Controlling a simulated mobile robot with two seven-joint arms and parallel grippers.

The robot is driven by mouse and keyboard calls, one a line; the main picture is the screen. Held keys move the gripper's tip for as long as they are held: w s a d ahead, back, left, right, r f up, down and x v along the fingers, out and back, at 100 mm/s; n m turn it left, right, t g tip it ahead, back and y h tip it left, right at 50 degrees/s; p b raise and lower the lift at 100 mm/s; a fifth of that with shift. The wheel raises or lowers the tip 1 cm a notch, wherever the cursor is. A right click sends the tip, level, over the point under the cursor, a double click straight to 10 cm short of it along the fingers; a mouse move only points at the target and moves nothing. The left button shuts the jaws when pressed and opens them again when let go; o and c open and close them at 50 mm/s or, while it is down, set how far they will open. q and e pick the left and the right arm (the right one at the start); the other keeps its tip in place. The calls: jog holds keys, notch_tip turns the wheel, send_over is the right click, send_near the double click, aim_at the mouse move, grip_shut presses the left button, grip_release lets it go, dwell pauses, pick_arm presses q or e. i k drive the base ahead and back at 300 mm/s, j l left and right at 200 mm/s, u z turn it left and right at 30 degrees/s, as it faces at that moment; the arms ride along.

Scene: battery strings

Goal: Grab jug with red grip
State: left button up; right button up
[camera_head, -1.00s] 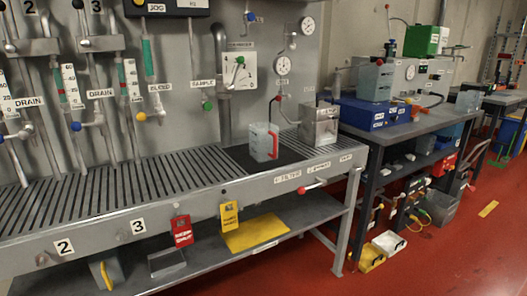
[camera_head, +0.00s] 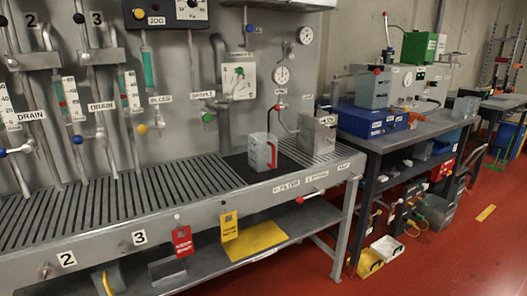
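A grey, box-shaped jug (camera_head: 260,152) with a red grip (camera_head: 273,154) on its right side stands upright on a dark mat (camera_head: 237,167) at the right part of the slatted bench. The jug's marking is too small to read. Neither of my grippers shows in the head view.
A grey metal box (camera_head: 317,135) stands right of the jug under a thin pipe. A red-handled valve (camera_head: 312,196) sticks out of the bench front. Red (camera_head: 182,241) and yellow (camera_head: 229,227) tags hang there. A table with a blue case (camera_head: 372,121) stands to the right. Red floor is open.

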aim_at(262, 146)
jog(key=i+j, duration=0.15)
jog(key=j, duration=0.2)
jog(key=i+j, duration=0.15)
jog(key=j, duration=0.2)
jog(key=i+j, duration=0.2)
jog(key=j, duration=0.2)
jog(key=l+z, duration=0.05)
